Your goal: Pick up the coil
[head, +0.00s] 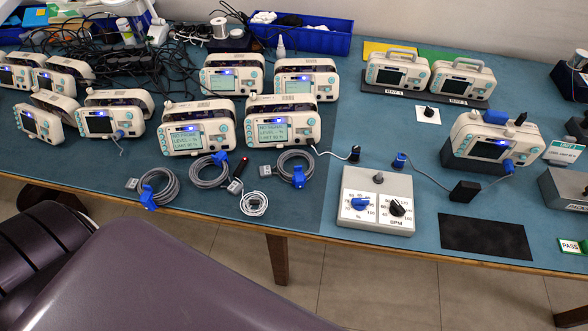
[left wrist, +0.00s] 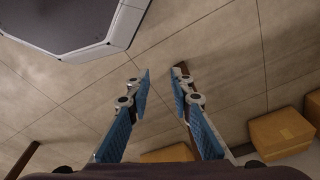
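Several coils of cable lie along the front of the blue-topped table in the head view. A grey coil with a blue tie (head: 157,188) lies at the left, a second grey coil (head: 208,171) in the middle, and a third grey coil (head: 293,169) with a blue tie at the right. A smaller white coil (head: 254,204) lies near the front edge. My left gripper (left wrist: 163,88) shows only in the left wrist view, with its blue-padded fingers apart and nothing between them, over bare floor. No coil shows in that view. My right gripper is in neither view.
Several monitors (head: 197,128) stand close behind the coils. A grey dial box (head: 376,201) stands right of them, and a black mat (head: 486,237) lies near the front edge. Cardboard boxes (left wrist: 282,132) sit on the floor in the left wrist view.

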